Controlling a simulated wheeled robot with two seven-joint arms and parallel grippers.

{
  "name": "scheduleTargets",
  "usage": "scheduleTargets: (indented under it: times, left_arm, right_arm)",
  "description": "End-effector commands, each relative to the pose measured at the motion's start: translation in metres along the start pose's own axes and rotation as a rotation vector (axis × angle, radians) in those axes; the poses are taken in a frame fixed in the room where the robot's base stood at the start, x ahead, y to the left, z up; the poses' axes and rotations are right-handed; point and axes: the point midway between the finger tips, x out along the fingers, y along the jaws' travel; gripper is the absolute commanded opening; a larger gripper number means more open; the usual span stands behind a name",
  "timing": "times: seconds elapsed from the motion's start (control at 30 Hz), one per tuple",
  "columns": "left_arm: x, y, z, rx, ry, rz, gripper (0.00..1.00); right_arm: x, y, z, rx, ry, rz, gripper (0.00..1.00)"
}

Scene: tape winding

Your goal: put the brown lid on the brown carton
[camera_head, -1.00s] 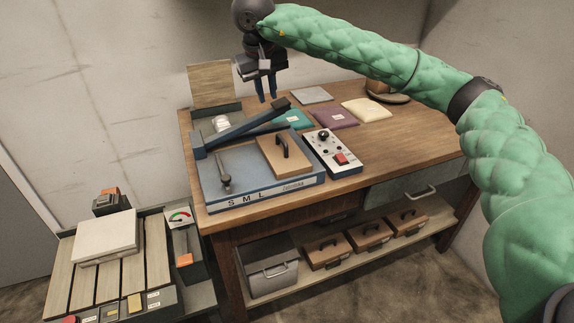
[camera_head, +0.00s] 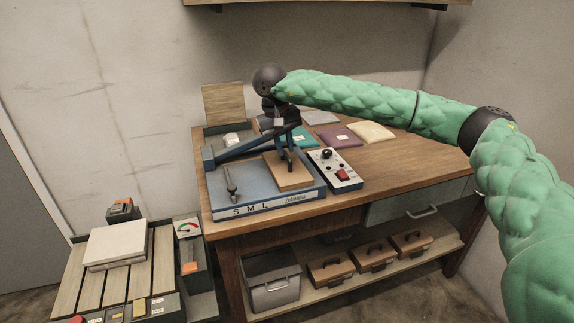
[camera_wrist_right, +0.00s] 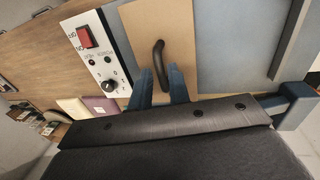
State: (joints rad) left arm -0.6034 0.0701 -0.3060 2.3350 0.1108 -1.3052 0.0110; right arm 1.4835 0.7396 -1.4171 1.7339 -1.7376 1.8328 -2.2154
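A flat brown board with a black handle (camera_head: 296,178), which looks like the brown lid, lies on the blue base marked S M L (camera_head: 240,198). The same board (camera_wrist_right: 150,20) fills the middle of the right wrist view. My right gripper (camera_head: 287,164) points down at the handle. In the right wrist view, its two blue fingers (camera_wrist_right: 160,80) are apart, with the near end of the black handle (camera_wrist_right: 160,58) between them; contact is not clear. I cannot tell a brown carton under the board. Brown boxes with dark handles (camera_head: 330,270) stand on the lower shelf. My left gripper is not in view.
A control box with a red button (camera_head: 335,170) stands close right of the board. A blue lever arm (camera_head: 235,148) is behind it, a small upright handle (camera_head: 231,185) to its left. Coloured pouches (camera_head: 340,136) lie farther back. The table's right side is clear.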

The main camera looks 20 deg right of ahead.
Motion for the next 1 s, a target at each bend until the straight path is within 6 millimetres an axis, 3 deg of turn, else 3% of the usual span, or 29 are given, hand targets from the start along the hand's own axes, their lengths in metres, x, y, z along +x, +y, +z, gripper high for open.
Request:
scheduleTargets:
  times: [0.2,0.4,0.67,0.77,1.0]
  left_arm:
    - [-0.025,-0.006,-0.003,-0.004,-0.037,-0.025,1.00]
    - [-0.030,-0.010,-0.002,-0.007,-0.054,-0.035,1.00]
    - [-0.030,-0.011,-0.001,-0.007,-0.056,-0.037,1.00]
    - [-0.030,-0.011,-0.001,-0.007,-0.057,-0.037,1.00]
    - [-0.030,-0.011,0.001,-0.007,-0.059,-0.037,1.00]
  right_arm:
    - [0.027,0.004,-0.005,0.001,-0.002,0.000,0.18]
    - [0.046,0.003,-0.004,0.000,-0.001,0.000,0.18]
    - [0.048,0.003,-0.005,0.000,0.000,0.000,0.18]
    - [0.048,0.003,-0.005,0.000,0.000,0.000,0.00]
    - [0.048,0.003,-0.005,0.001,0.000,0.000,0.00]
